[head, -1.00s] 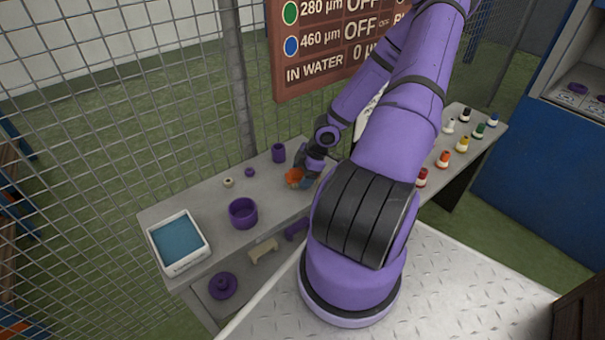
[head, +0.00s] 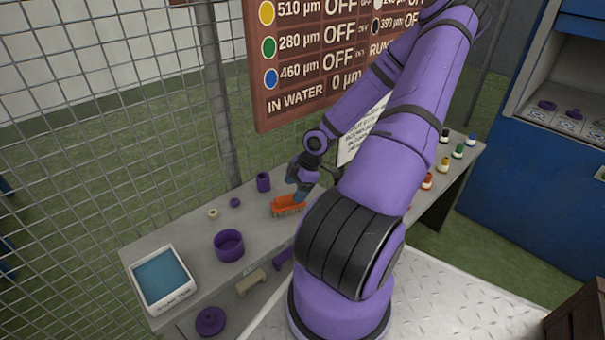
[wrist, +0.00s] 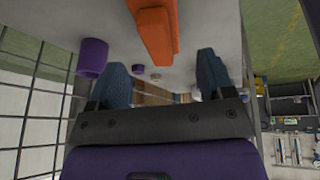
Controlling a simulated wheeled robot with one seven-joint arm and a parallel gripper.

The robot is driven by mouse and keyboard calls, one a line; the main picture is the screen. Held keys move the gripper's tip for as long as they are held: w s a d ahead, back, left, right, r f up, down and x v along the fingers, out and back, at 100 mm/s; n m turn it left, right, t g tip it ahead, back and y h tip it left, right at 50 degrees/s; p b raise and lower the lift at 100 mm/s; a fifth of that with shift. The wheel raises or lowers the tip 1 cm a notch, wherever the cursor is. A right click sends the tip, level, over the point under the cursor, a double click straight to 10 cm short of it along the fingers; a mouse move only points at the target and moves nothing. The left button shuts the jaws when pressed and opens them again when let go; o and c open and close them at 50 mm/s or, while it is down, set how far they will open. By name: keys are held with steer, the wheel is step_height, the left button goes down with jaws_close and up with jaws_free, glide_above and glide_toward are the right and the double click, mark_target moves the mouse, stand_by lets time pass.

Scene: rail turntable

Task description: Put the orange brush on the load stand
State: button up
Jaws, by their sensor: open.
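The orange brush (head: 288,203) lies on the grey bench top, bristles toward the near side in the head view. It also shows at the top middle of the wrist view (wrist: 155,35). My gripper (wrist: 163,80) is open, with its two blue-grey fingers apart and nothing between them. In the head view my gripper (head: 300,192) is close beside the brush's right end, partly overlapping it; whether they touch I cannot tell. No thing in view is clearly marked as the load stand.
Several coloured bottles stand at the right. A mesh fence and a sign board (head: 320,60) rise behind.

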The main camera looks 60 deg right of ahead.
steer(key=shift+v, duration=2.85)
steer(key=shift+s, duration=0.1)
